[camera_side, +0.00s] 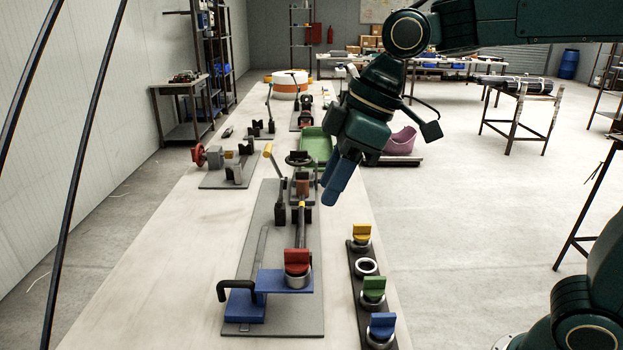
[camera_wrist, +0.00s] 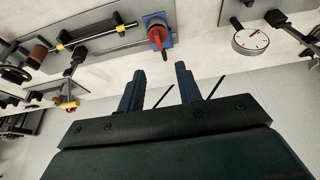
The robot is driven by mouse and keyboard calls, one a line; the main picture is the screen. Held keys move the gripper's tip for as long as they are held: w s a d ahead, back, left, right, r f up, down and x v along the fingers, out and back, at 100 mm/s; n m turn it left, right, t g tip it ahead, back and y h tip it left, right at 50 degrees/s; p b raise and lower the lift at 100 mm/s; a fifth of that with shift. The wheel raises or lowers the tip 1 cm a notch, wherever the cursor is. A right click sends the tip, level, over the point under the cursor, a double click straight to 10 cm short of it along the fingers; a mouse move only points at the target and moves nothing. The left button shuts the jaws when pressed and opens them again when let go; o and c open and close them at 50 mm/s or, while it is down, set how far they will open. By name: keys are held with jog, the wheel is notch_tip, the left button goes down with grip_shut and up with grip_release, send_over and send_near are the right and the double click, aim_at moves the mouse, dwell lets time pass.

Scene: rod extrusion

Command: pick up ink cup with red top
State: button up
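The ink cup with the red top (camera_side: 297,263) stands upright on a blue plate (camera_side: 270,281) at the near end of the grey fixture base. Its red top also shows in the wrist view (camera_wrist: 157,36), beyond my fingertips. My gripper (camera_side: 338,182) has blue fingers and is in the air, above and beyond the red-topped cup in the side view. In the wrist view its two fingers (camera_wrist: 159,76) are spread apart with nothing between them. The gripper does not touch the cup.
A dark rack (camera_side: 358,291) to the right holds cups with yellow (camera_side: 362,232), green (camera_side: 374,286) and blue (camera_side: 382,324) tops, and one ring without a coloured top (camera_side: 367,266).

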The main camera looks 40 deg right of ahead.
send_over(298, 250)
jog(key=s+d, duration=0.2)
notch_tip(298, 250, down, 7)
jog(key=shift+a+r, duration=0.15)
jog(key=shift+a, duration=0.05)
jog(key=shift+x, duration=2.6)
jog(key=shift+d, duration=0.1)
grip_shut()
